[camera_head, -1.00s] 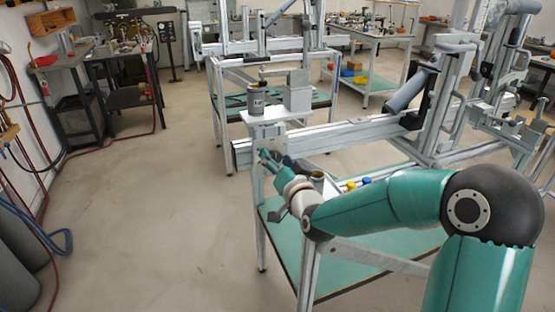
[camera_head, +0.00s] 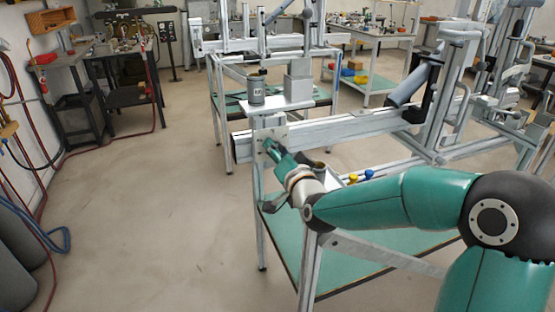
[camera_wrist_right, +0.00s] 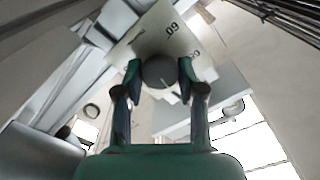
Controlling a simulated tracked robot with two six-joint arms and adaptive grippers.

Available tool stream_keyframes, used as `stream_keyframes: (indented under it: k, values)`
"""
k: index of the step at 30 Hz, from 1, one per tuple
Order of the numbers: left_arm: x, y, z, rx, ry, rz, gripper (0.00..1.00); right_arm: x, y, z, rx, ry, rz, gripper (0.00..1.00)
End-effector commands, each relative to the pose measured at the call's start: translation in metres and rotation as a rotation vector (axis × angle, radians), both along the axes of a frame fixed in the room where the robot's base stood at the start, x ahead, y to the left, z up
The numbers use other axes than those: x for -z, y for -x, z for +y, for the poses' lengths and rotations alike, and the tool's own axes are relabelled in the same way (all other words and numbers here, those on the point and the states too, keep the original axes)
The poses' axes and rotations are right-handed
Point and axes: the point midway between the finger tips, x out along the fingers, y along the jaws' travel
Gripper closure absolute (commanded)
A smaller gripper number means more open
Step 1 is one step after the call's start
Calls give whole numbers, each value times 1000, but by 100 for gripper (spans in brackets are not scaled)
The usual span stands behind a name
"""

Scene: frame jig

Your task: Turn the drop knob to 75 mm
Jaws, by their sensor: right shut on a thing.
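The drop knob (camera_wrist_right: 158,72) is a dark grey round knob with a thin light line on its face. It sits in front of a pale dial plate (camera_wrist_right: 165,35) with printed numerals, partly hidden; one marking looks like 60, upside down. My right gripper (camera_wrist_right: 159,75) is shut on the knob, one green finger at each side. In the head view, my right gripper (camera_head: 270,146) reaches the end of the frame's rail, and the knob is hidden behind the fingers. My left gripper is not in view.
A green-topped bench (camera_head: 365,235) lies below my arm, with blue and yellow knobs nearby.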

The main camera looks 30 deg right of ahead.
Motion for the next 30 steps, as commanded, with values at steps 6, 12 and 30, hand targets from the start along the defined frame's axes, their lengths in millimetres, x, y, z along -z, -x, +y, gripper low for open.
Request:
stream_keyframes:
  k: [6, 12, 30]
  values:
    - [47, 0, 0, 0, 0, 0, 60, 9, 1, -1, 2, -176, -48, 96]
    - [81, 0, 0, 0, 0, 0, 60, 9, 1, -2, 2, -362, -91, 96]
    - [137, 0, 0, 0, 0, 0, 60, 6, 1, -3, 6, -791, -188, 96]
